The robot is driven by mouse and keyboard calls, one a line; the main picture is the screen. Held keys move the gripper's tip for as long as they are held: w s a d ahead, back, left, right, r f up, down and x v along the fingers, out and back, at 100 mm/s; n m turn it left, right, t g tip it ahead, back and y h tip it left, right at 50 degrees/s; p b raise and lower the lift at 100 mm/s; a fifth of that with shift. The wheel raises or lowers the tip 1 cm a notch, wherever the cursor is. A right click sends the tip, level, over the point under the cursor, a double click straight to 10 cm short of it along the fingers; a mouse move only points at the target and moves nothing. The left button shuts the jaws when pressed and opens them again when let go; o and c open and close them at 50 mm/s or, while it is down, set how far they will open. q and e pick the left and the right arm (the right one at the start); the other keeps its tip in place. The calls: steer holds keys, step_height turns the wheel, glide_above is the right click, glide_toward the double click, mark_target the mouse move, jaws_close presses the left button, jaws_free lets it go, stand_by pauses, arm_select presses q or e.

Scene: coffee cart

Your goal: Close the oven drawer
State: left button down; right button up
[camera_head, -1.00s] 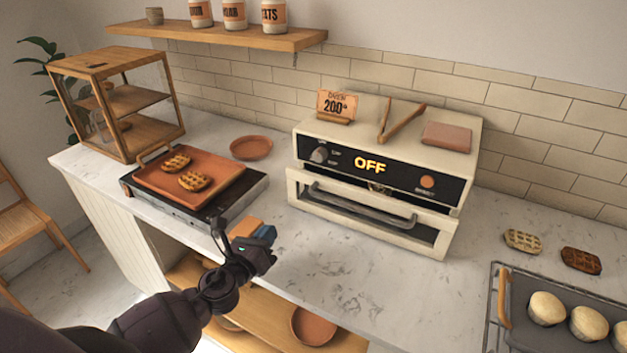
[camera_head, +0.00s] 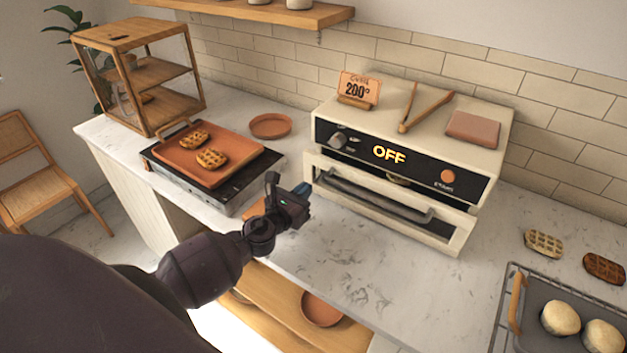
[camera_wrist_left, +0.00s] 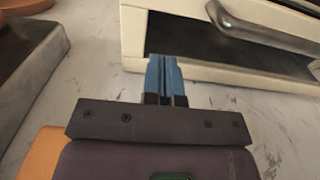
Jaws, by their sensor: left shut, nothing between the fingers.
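The cream oven (camera_head: 330,108) stands on the counter with a display reading OFF. Its drawer (camera_head: 458,243) sticks out a little below the control panel, with a grey bar handle (camera_head: 375,201) across its dark front. My left gripper (camera_head: 304,189) is shut and empty, at the left end of the drawer front. In the left wrist view its blue fingertips (camera_wrist_left: 164,66) overlap the lower left part of the drawer's cream frame (camera_wrist_left: 133,40); I cannot tell whether they touch. The handle also shows there (camera_wrist_left: 265,35). My right gripper is not in view.
A hot plate (camera_head: 232,200) with a waffle tray (camera_head: 225,178) stands left of my gripper. Tongs (camera_head: 425,108), a sign (camera_head: 358,90) and a pinkish block (camera_head: 473,129) are on the oven. A rack of buns (camera_head: 513,320) is at right. Counter before the oven is clear.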

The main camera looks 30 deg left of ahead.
mark_target(318, 175)
arm_select(q)
steer(key=shift+w+d, duration=0.1)
steer(key=shift+w, duration=2.05)
steer(key=shift+w+b, duration=0.3)
steer(key=shift+w, duration=1.85)
steer(key=shift+r, duration=0.2)
steer(key=shift+r, duration=0.1)
